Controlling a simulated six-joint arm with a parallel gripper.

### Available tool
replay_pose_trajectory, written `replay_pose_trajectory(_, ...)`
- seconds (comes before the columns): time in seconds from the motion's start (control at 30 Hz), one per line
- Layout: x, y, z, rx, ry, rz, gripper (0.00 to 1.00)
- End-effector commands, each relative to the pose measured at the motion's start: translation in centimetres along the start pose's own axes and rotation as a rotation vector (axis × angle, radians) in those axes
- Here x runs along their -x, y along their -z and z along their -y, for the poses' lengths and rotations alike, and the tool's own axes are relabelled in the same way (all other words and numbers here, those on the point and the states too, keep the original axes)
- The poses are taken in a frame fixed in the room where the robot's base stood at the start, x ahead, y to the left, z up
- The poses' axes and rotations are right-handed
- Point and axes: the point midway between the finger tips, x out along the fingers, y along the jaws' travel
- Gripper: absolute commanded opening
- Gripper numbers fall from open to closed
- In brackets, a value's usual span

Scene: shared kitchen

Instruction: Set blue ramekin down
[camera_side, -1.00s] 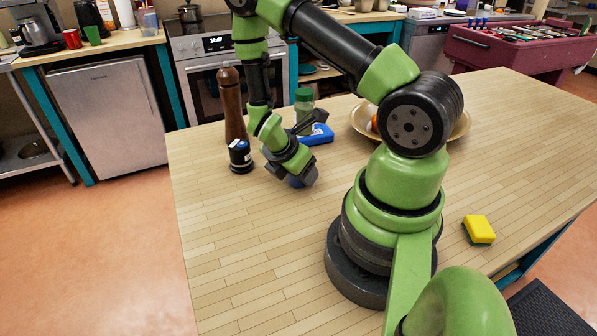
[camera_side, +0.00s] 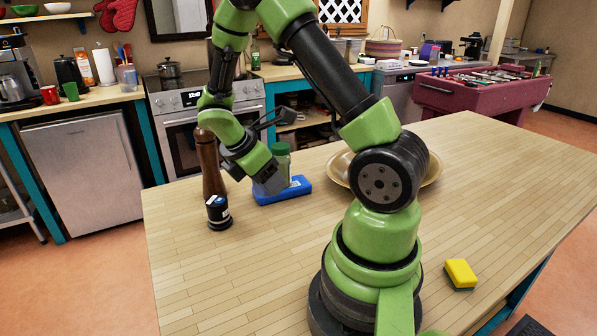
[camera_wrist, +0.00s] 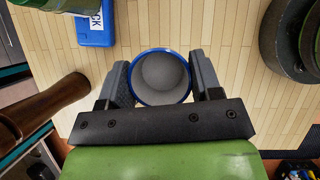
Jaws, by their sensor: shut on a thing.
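The blue ramekin (camera_wrist: 160,78) sits between my gripper's two fingers (camera_wrist: 161,84) in the wrist view. Its blue rim faces the camera, its pale grey inside looks empty, and a finger presses on each side. In the side view my gripper (camera_side: 268,183) hangs over the wooden table (camera_side: 290,265), in front of the blue box. I cannot make out the ramekin there; the gripper seems to hide it. It appears to be above the table, but the gap under it does not show.
A blue box (camera_side: 283,192) and a green-lidded jar (camera_side: 281,160) stand close by the gripper. A brown pepper mill (camera_side: 210,165) and a small dark jar (camera_side: 218,212) are left. A golden bowl (camera_side: 338,172) and yellow sponge (camera_side: 461,273) are right. The front table is clear.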

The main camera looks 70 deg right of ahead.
Motion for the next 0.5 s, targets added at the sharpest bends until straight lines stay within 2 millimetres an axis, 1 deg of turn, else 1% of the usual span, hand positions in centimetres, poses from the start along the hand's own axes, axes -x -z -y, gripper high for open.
replay_pose_trajectory(0.03,1.0,0.5,-0.6,-0.087,0.040,-0.006,0.31)
replay_pose_trajectory(0.17,3.4,2.3,-0.3,-0.298,0.167,-0.005,0.31)
replay_pose_trajectory(0.3,5.9,4.5,0.7,-0.480,0.274,-0.005,0.31)
replay_pose_trajectory(0.5,9.3,7.6,2.4,-0.668,0.384,-0.003,0.31)
